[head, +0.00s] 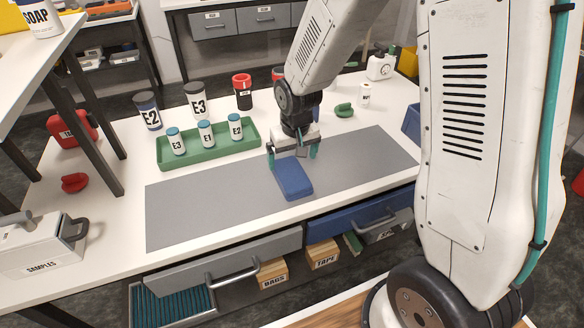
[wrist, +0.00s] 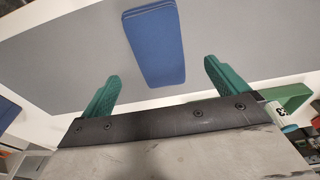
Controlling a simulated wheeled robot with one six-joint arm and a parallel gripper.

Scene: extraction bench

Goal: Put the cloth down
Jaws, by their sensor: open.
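The cloth (head: 293,180) is a folded blue rectangle lying flat on the grey mat (head: 200,212) on the bench. In the wrist view the cloth (wrist: 153,45) lies ahead of the fingertips, between their lines. My gripper (head: 293,156) is at the far edge of the cloth in the head view, with its green fingers apart. I cannot tell how high the fingertips are above the mat.
A green tray (head: 208,151) with several small labelled bottles stands left of my gripper. A green clamp-like item (head: 344,110) lies behind on the right. The mat is otherwise clear on both sides of the cloth.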

